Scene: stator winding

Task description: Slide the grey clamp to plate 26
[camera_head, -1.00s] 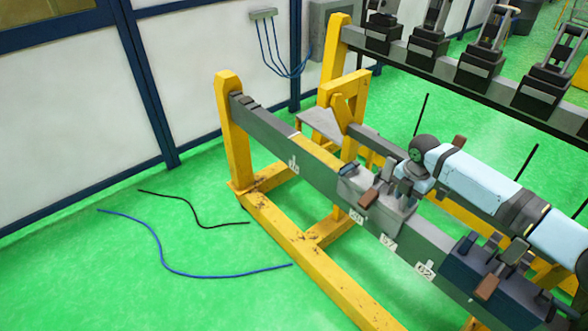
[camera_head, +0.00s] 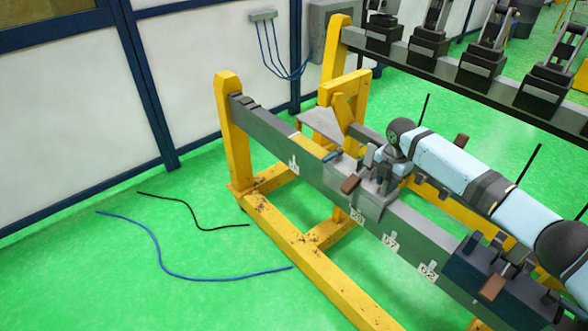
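The grey clamp (camera_head: 370,204) sits on the long dark rail (camera_head: 415,226). It has a brown handle (camera_head: 350,185) on its near side and a blue part (camera_head: 332,156) at its upper left. My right gripper (camera_head: 382,168) is at the top of the clamp, overlapping its upright parts. The fingers are too small and crowded to show whether they are open or shut. White number plates are fixed along the rail's front: one far left (camera_head: 293,164), one just below the clamp (camera_head: 357,215), and others to the right (camera_head: 390,241). Their digits are hard to read. My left gripper is out of view.
A dark blue clamp (camera_head: 486,262) with a brown handle stands on the rail at the right. Several black clamps (camera_head: 483,68) stand on the back rail. Cables lie on the floor.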

